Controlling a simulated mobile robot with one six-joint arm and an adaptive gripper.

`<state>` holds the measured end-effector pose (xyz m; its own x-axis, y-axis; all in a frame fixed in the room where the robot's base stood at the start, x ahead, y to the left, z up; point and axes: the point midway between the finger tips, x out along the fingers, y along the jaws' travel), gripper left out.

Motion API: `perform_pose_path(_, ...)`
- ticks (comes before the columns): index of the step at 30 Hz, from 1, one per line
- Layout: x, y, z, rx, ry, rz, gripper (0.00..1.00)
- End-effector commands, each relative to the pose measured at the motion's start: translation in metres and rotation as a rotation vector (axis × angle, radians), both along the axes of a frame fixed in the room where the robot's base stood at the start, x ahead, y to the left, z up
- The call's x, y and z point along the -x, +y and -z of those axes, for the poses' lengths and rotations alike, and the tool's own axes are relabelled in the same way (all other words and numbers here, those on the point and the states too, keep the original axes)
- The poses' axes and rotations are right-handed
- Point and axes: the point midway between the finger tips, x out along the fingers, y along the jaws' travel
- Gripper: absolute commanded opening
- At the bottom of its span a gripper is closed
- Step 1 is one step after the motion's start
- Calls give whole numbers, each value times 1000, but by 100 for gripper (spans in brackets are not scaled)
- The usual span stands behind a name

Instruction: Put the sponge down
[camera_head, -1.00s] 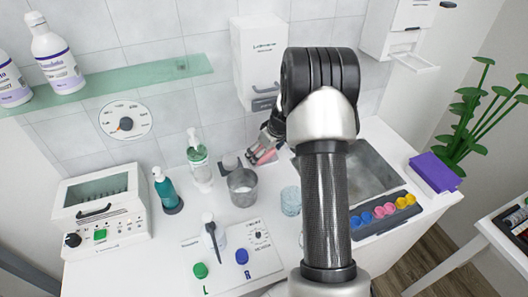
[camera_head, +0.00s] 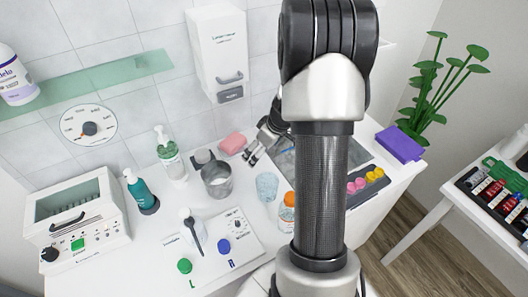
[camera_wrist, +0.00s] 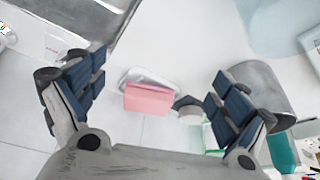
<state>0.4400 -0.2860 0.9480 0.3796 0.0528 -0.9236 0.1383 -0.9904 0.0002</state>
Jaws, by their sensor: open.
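The pink sponge (camera_head: 232,143) rests at the back of the white counter, near the tiled wall. In the wrist view the sponge (camera_wrist: 148,99) shows between my spread fingers, apart from both, with a pale shallow dish (camera_wrist: 150,78) at its edge. Whether it lies fully in that dish I cannot tell. My gripper (camera_head: 251,154) is open and empty, just right of the sponge in the head view; its spread fingers also show in the wrist view (camera_wrist: 150,82). My arm hides part of the counter and basin.
A metal cup (camera_head: 217,181), a clear glass (camera_head: 267,187) and an orange-capped bottle (camera_head: 287,213) stand near my arm. A green soap bottle (camera_head: 171,158) is further left. A wall dispenser (camera_head: 219,55) hangs above the sponge. A basin (camera_head: 286,163) lies behind my arm.

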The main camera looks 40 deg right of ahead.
Motion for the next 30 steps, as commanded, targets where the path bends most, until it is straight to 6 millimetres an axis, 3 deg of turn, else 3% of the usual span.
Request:
perform_pose_path(4, 10, 1, -3, 0, -2, -2, 93)
perform_pose_path(7, 6, 16, -21, -4, -9, -10, 93)
perform_pose_path(11, 1, 66, -68, -20, -16, -30, 93)
perform_pose_path(14, 8, 116, -110, -37, -13, -39, 93)
perform_pose_path(17, 25, 163, -144, -46, -4, -40, 93)
perform_pose_path(21, 64, 219, -180, -46, 13, -28, 93)
perform_pose_path(25, 107, 256, -202, -33, 18, 2, 93)
perform_pose_path(30, 162, 281, -215, -12, 8, 63, 93)
